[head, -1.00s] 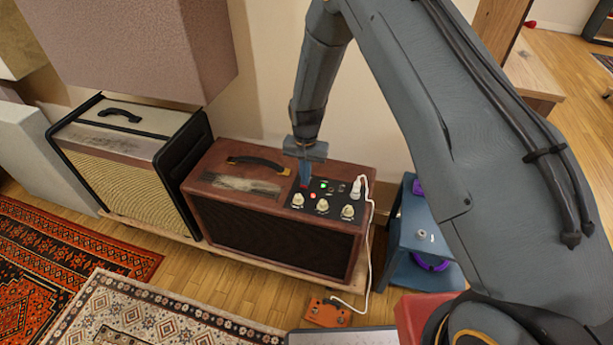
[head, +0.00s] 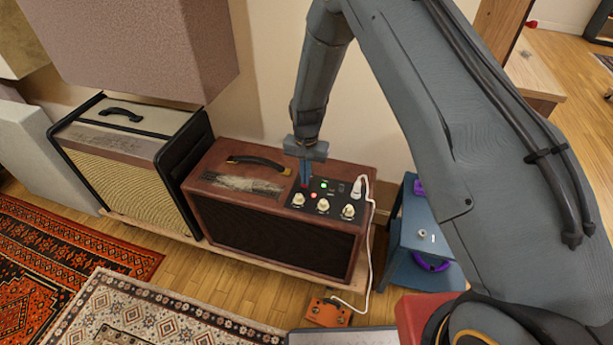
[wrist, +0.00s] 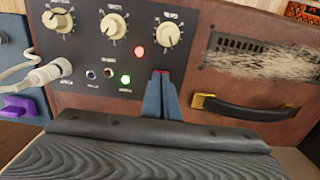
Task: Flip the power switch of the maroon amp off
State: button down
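The maroon amp (head: 275,228) stands on a low wooden board against the wall, with a black control panel (head: 326,198) on its top right. In the wrist view the panel (wrist: 97,63) shows cream knobs, a lit red light (wrist: 139,51) and a lit green light (wrist: 126,79). My gripper (head: 304,181) points down at the panel's left end. In the wrist view its blue-grey fingers (wrist: 162,86) are together, with nothing visible held. A small red part (wrist: 163,72), possibly the power switch, shows right at the fingertips and is mostly hidden. I cannot tell whether they touch it.
A white plug and cable (head: 357,190) rise from the panel's right end. The amp's black handle (head: 258,162) is left of my gripper. A cream-and-black amp (head: 130,150) stands to the left, a blue stand (head: 410,235) to the right, and an orange pedal (head: 328,312) on the floor.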

jog(key=shift+s+a+f, duration=0.1)
jog(key=shift+s+f, duration=0.5)
jog(key=shift+f, duration=0.1)
jog(key=shift+w+r+b, duration=0.2)
jog(key=shift+w+b, duration=0.2)
jog(key=shift+w, duration=0.25)
jog(key=shift+w+d+r, duration=0.1)
jog(key=shift+d, duration=0.1)
jog(key=shift+w+d, duration=0.1)
jog(key=shift+w, duration=0.05)
jog(key=shift+w+d+r+p, duration=0.1)
jog(key=shift+w+r+p, duration=0.05)
jog(key=shift+r+p, duration=0.2)
notch_tip(320, 180, up, 14)
jog(key=p, duration=0.1)
jog(key=shift+s+a, duration=0.25)
jog(key=shift+r, duration=0.1)
